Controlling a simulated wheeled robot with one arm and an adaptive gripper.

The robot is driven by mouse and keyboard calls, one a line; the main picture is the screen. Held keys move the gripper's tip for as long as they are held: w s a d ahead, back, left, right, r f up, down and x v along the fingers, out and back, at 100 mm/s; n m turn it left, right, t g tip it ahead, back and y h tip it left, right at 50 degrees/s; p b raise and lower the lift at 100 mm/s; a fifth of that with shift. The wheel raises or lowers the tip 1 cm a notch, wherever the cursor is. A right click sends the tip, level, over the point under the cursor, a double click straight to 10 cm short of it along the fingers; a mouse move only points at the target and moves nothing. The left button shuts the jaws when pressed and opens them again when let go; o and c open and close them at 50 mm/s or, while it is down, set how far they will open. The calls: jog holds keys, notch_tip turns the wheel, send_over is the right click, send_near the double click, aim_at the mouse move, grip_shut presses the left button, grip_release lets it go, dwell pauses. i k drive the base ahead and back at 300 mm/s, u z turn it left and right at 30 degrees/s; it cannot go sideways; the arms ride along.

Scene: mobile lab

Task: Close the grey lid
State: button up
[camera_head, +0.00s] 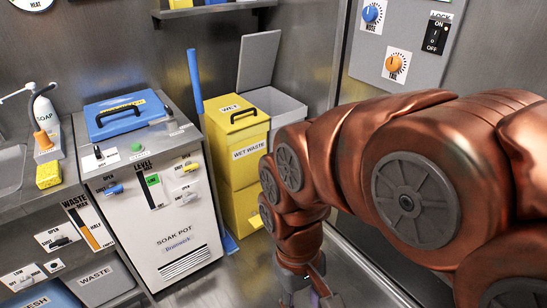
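The grey lid (259,60) stands raised, nearly upright, at the back of a grey bin (280,104).
The yellow wet waste bin (238,170), its lid shut, stands left of the grey bin. Left of it is the white soak pot cabinet (172,228) with a blue lid (121,114). A wall panel with knobs (395,63) is right. Some floor (222,279) is clear.

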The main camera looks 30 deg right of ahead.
aim_at(258, 52)
jog(key=z, duration=0.65)
jog(key=i, duration=0.5)
jog(key=z, duration=0.8)
jog(key=i, duration=0.65)
jog(key=u, duration=0.45)
jog(key=i, duration=0.85)
jog(key=u, duration=0.75)
jog(key=k, duration=0.5)
jog(key=u, duration=1.15)
jog(key=i, duration=0.65)
jog(key=z, duration=0.5)
